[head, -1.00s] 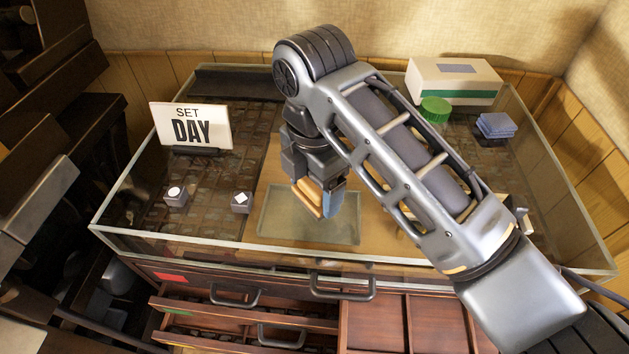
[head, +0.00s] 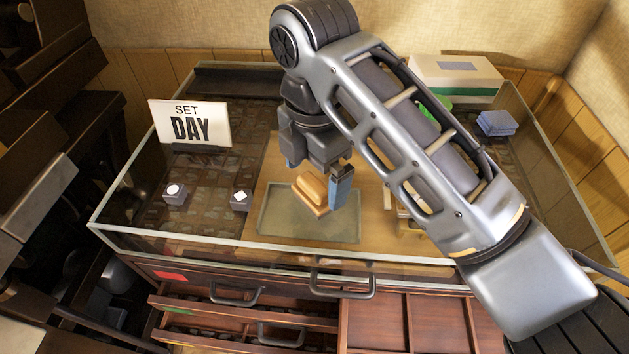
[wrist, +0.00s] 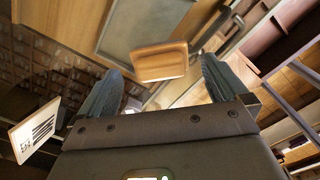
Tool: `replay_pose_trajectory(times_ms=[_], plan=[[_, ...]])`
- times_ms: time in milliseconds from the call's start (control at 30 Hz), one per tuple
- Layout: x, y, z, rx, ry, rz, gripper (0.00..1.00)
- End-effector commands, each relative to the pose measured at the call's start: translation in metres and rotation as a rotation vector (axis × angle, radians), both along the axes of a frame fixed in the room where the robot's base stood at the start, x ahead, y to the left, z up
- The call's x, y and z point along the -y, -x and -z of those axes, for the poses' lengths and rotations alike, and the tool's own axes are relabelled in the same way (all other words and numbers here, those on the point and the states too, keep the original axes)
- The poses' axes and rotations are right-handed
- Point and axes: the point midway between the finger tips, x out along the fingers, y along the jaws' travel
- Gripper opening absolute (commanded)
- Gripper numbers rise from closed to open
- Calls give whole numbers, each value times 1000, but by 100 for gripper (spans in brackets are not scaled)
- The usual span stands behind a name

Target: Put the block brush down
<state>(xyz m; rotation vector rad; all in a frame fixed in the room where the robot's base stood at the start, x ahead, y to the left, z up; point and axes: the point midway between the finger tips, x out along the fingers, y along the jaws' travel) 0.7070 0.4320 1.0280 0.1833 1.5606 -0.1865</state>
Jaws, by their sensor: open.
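The block brush (head: 312,190) is a small tan wooden block with a rounded top. In the wrist view the brush (wrist: 160,62) lies between and beyond the spread fingertips, with gaps on both sides, beside the tray (wrist: 142,28). The underside of the brush is hidden, so I cannot tell exactly what it rests on.
A SET DAY sign (head: 190,123) stands at the left, with two small dark blocks (head: 175,194) (head: 240,200) in front. A white box (head: 456,75), a green round item and blue pads (head: 496,123) are at the back right. Glass rims (head: 200,240) edge the case; drawers stand open below.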

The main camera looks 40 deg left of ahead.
Motion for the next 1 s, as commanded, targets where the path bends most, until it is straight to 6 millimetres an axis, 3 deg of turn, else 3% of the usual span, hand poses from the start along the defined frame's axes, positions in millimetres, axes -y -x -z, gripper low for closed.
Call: replay_pose_trajectory(times_ms=[200, 400, 600, 1000], plan=[[0, -2, -51, 7, -2, 0, 100], [-1, 0, -80, 3, 0, 0, 100], [-1, 0, -92, 0, -1, 0, 100], [-1, 0, -93, 0, 0, 0, 100]])
